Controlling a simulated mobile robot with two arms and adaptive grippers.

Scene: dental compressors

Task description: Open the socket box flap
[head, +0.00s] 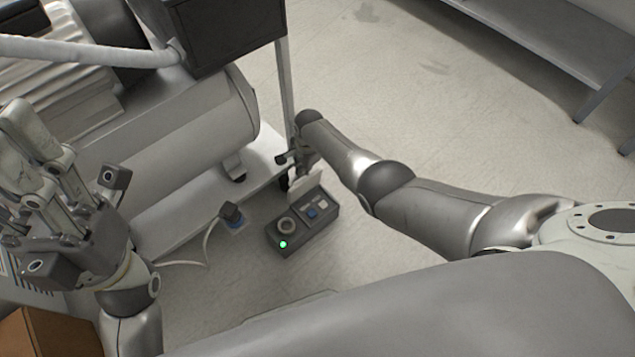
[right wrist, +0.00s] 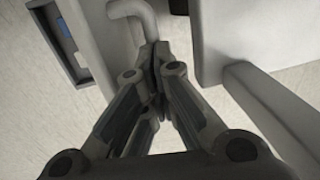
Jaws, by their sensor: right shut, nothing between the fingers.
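The socket box (head: 290,238) is a dark grey box on the floor with a green light, a round knob and a recess with a blue part. It also shows in the right wrist view (right wrist: 72,68). A pale flap (head: 305,190) appears to stand raised at its far side; in the right wrist view it is a light panel (right wrist: 95,35) with a bent grey handle (right wrist: 130,8). My right gripper (head: 287,182) is shut and empty, its fingertips (right wrist: 154,55) close beside the handle; contact is unclear. My left gripper (head: 35,135) is raised at the left, away from the box.
A compressor with a grey tank (head: 200,125) stands on a pale base left of the box. A metal post (head: 285,85) rises close to my right gripper.

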